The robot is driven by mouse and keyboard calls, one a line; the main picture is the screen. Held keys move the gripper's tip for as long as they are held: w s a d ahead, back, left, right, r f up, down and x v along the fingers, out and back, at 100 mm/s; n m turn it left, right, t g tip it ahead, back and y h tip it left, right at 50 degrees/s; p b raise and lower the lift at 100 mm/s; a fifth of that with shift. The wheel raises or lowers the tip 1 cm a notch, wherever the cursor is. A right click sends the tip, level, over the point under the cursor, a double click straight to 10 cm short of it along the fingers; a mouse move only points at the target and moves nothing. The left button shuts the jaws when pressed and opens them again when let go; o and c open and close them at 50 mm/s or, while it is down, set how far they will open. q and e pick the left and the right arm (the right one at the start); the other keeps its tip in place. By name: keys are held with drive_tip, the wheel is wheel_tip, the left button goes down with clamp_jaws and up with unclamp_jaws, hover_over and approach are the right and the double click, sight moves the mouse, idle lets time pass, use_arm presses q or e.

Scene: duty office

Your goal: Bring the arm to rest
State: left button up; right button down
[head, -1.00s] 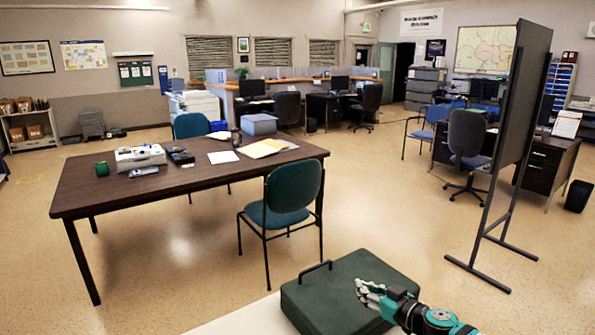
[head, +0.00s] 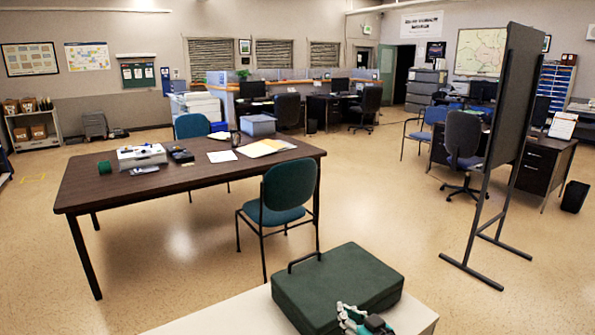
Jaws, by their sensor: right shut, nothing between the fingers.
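My right gripper (head: 350,315) shows at the bottom edge of the head view, in front of the near side of a dark green case (head: 340,279). Its fingers are shut with nothing between them. Only the gripper's front part is in the picture; the rest of the arm is cut off by the lower edge. I cannot tell whether it touches the case. My left gripper is not in the picture.
The case lies on a light-topped surface (head: 237,312). Beyond it stand a green chair (head: 288,188) and a brown table (head: 105,190) with papers and devices. A dark partition board (head: 515,95) stands at right. Open floor lies between.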

drive_tip(key=s+f+m+g+h, duration=0.1)
drive_tip(key=s+f+m+h, duration=0.15)
drive_tip(key=s, duration=0.55)
drive_tip(key=s+f+m+g+h, duration=0.1)
drive_tip(key=s+f+h, duration=0.2)
drive_tip(key=s, duration=0.4)
drive_tip(key=s+d+f+g+h, duration=0.15)
drive_tip(key=s+d+g, duration=0.25)
drive_tip(key=s, duration=0.9)
drive_tip(key=s+d+f+g, duration=0.2)
drive_tip(key=s+d+g, duration=0.25)
drive_tip(key=s, duration=0.85)
wheel_tip(320, 180, down, 25)
drive_tip(key=g, duration=0.1)
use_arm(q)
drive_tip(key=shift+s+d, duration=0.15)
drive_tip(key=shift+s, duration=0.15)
use_arm(e)
drive_tip(key=s+d+f+g, duration=0.1)
drive_tip(key=s+d+f, duration=0.2)
drive_tip(key=s+f, duration=1.4)
drive_tip(key=shift+s+f, duration=0.15)
drive_tip(key=shift+s, duration=0.25)
drive_tip(key=shift+n, duration=0.25)
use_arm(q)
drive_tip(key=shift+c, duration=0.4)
